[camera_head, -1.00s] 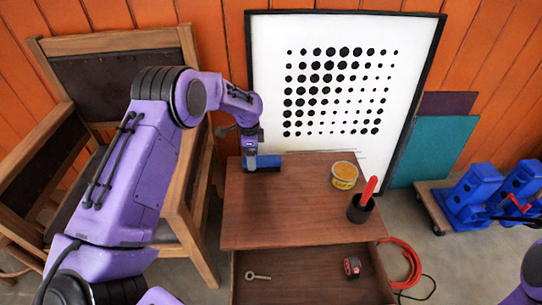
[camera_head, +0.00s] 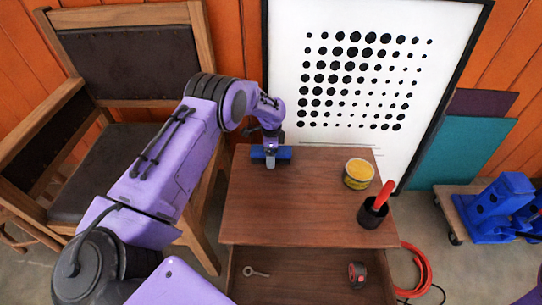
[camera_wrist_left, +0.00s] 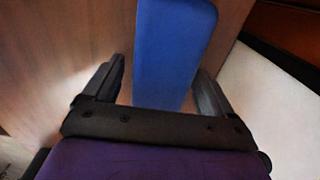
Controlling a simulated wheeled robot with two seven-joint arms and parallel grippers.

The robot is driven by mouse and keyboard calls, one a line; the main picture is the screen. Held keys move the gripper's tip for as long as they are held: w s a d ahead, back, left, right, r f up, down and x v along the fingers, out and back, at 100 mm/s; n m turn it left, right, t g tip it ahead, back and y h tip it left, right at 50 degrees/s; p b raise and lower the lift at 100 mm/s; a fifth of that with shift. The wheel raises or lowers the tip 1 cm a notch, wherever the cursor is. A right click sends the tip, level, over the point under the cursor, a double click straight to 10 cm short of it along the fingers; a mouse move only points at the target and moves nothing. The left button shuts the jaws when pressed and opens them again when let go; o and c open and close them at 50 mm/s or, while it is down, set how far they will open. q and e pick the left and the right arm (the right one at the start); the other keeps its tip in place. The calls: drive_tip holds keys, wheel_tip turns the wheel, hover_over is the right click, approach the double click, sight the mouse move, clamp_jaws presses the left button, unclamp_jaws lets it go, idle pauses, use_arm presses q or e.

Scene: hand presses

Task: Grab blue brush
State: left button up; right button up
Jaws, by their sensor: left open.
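The blue brush (camera_head: 286,153) lies at the back left of the wooden cabinet top (camera_head: 300,215). My left gripper (camera_head: 270,162) is over it, pointing down, and hides its middle. In the left wrist view the blue brush (camera_wrist_left: 172,50) runs between the two spread fingers of the left gripper (camera_wrist_left: 160,85). A gap shows on the left finger's side; the brush's lower edge lies close to the right finger, and I cannot tell whether they touch. My right gripper is out of view.
A yellow tub (camera_head: 358,174) and a dark cup (camera_head: 372,213) with a red-handled tool stand on the right of the top. The open drawer below holds a key (camera_head: 255,271) and a tape measure (camera_head: 357,274). A dotted white board (camera_head: 365,80) leans behind; a chair (camera_head: 130,60) stands left.

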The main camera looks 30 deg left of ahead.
use_arm(q)
drive_tip(key=c, duration=1.3)
